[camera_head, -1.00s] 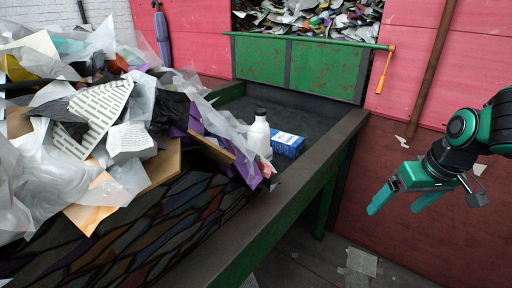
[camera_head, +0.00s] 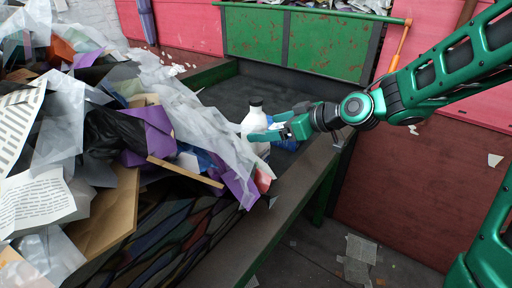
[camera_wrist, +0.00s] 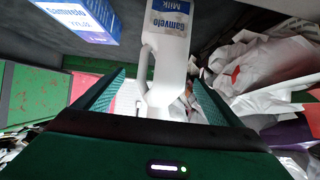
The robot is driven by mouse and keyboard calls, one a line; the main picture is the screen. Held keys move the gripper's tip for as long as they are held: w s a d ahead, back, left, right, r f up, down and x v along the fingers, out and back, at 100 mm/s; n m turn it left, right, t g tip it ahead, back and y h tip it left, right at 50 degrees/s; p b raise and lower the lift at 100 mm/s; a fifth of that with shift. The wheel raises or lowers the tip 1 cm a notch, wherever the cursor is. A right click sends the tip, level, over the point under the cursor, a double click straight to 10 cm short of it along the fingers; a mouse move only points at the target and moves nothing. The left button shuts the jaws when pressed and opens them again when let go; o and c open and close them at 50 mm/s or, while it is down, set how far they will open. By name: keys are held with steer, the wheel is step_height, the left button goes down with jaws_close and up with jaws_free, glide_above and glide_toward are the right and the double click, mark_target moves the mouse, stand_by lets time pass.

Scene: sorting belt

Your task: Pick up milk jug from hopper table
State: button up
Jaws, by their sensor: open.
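The white milk jug (camera_head: 255,124) with a dark cap stands upright on the hopper table (camera_head: 300,92), beside the heap of waste. In the wrist view the jug (camera_wrist: 168,70) shows its handle and a blue label reading "Milk". My gripper (camera_head: 258,128) is open at the jug's right side in the head view. In the wrist view my gripper's fingers (camera_wrist: 152,95) stand apart to the left and right of the jug, with space visible at the left finger. I cannot tell whether either finger touches it.
A blue and white box (camera_wrist: 85,15) stands close to the jug, mostly hidden behind my gripper in the head view. A heap of paper, plastic film and cardboard (camera_head: 95,130) lies left of the jug. The table's raised edge (camera_head: 270,203) runs along the front.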

steer(key=shift+x, duration=2.8)
steer(key=shift+a+r, duration=0.1)
steer(key=c, duration=1.4)
steer(key=shift+r, duration=0.1)
